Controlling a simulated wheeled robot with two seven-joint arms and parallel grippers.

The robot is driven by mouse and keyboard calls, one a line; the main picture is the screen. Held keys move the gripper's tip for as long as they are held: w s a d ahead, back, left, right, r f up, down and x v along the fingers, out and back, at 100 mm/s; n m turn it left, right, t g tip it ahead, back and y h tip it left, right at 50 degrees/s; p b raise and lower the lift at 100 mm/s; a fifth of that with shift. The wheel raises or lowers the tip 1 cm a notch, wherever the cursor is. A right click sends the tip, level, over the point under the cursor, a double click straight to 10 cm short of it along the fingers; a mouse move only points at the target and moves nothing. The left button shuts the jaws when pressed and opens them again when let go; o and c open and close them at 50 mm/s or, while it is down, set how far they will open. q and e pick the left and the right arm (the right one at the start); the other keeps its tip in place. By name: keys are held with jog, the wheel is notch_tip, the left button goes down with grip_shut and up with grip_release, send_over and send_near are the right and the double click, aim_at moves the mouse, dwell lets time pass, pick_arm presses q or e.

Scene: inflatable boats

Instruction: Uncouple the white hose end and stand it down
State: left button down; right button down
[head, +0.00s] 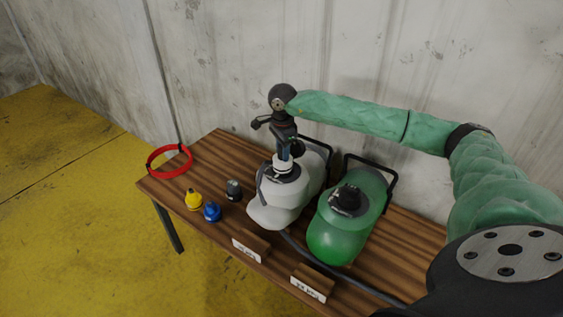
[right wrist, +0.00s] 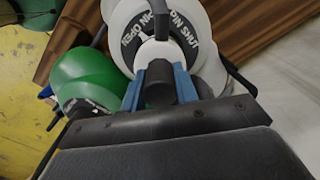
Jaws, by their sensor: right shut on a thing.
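A white tank (head: 268,216) lies on the wooden table, with a dark round plate (head: 283,172) on top. A white collar, which looks like the white hose end (head: 283,162), sits upright over that plate; I cannot tell whether it is locked. My right gripper (head: 285,155) comes down on it from above. In the right wrist view its blue-lined fingers (right wrist: 160,85) are shut on a dark grey part in front of the white collar (right wrist: 153,54). Lettering with "OPEN" and "SHUT" rings the collar. My left gripper is not in view.
A green tank (head: 332,239) with a dark top fitting stands close on the right. Yellow (head: 194,200), blue (head: 212,212) and dark grey (head: 233,190) fittings stand left of the white tank. Labelled blocks (head: 251,245) line the front.

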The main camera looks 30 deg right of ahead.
jog(key=shift+r, duration=0.15)
jog(key=shift+r+p, duration=0.5)
jog(key=shift+r, duration=1.6)
